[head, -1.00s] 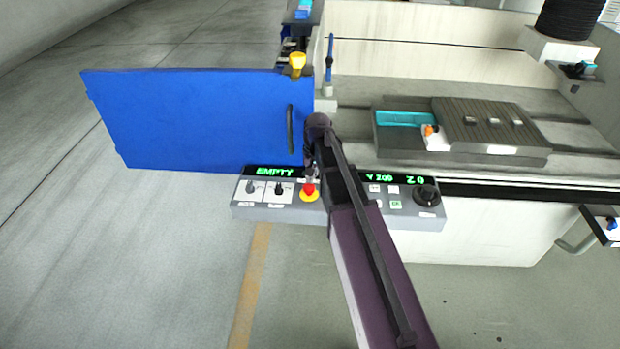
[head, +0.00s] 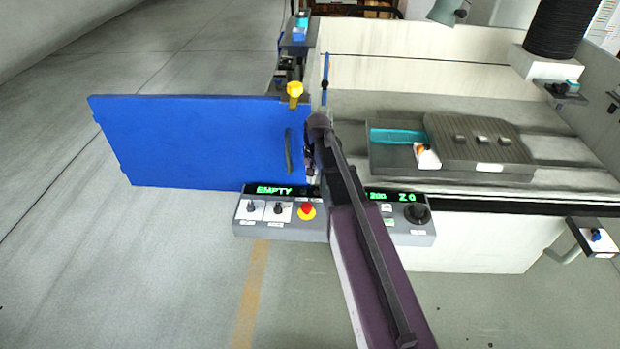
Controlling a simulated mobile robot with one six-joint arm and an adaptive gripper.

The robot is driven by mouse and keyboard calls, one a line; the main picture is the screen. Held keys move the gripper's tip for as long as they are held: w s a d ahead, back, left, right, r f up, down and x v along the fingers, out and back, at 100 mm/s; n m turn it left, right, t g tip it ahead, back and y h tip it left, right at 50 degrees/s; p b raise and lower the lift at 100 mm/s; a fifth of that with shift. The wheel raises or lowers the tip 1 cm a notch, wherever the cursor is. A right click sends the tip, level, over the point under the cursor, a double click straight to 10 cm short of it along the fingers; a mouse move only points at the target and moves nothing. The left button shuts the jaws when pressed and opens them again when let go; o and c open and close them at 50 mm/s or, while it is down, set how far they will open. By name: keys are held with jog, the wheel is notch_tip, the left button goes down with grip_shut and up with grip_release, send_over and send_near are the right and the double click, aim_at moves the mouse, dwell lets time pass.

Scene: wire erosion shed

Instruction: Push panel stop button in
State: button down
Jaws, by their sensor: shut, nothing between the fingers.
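The stop button (head: 307,209) is a red mushroom button on a yellow round base, on the grey control panel (head: 285,228) in the head view. It sits right of two black rotary switches. From this angle I cannot tell whether the button is in or out. My gripper (head: 310,168) hangs from the end of my arm, above and behind the button in the picture, with a visible gap between them. It is small, dark and partly hidden by my arm, and it is shut and empty. My arm also covers the middle of the panel.
A blue door (head: 200,142) with a dark handle stands open behind the panel on the left. A yellow knob (head: 294,90) is above it. The machine table (head: 360,108) carries a grey fixture (head: 480,145) at right. The left floor is clear.

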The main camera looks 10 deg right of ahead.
jog(key=shift+d+r+p, duration=0.2)
jog(key=shift+r+p, duration=1)
jog(key=shift+r, duration=0.35)
jog(key=shift+w, duration=0.1)
jog(key=s+a+n+h, duration=0.1)
jog(key=s+a+n, duration=0.1)
jog(key=s, duration=1.5)
jog(key=shift+s+a+n+t, duration=0.15)
jog(key=shift+s+n+t, duration=0.15)
jog(key=shift+n, duration=0.5)
